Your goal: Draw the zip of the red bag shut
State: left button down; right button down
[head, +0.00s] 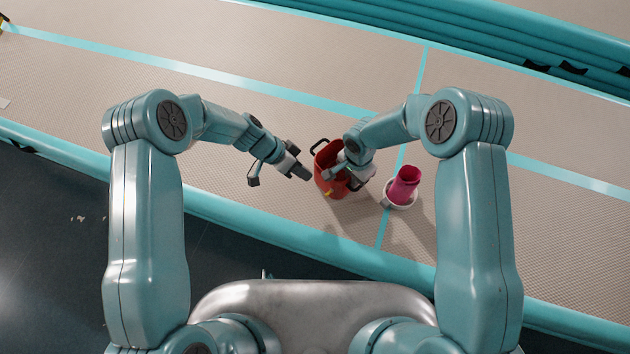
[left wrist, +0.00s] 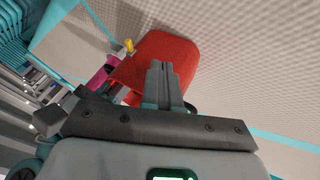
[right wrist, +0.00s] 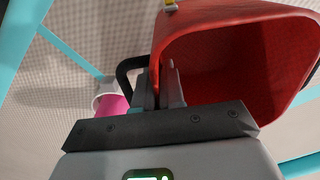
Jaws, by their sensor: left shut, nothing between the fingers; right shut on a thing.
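The red bag (head: 325,186) stands on the beige mat with its mouth open; the right wrist view looks into its hollow inside (right wrist: 235,65). A black handle (right wrist: 128,75) shows beside the rim. A small yellow tab, probably the zip pull, shows at the bag's edge in the left wrist view (left wrist: 129,46) and at the top of the right wrist view (right wrist: 171,5). My left gripper (head: 306,174) is shut and empty, just left of the bag. My right gripper (right wrist: 161,70) is shut on the bag's rim near the handle, one finger inside and one outside.
A pink cup (head: 404,184) sits in a white round holder (head: 399,204) just right of the bag. The dark floor (head: 60,240) lies in front.

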jog(key=shift+s, duration=0.1)
pick_arm(q)
jog(key=v, duration=0.7)
pick_arm(e)
jog(key=c, duration=1.2)
grip_release()
pick_arm(q)
jog(key=shift+s, duration=0.1)
pick_arm(e)
jog(key=shift+o, duration=0.2)
jog(key=shift+r, duration=0.1)
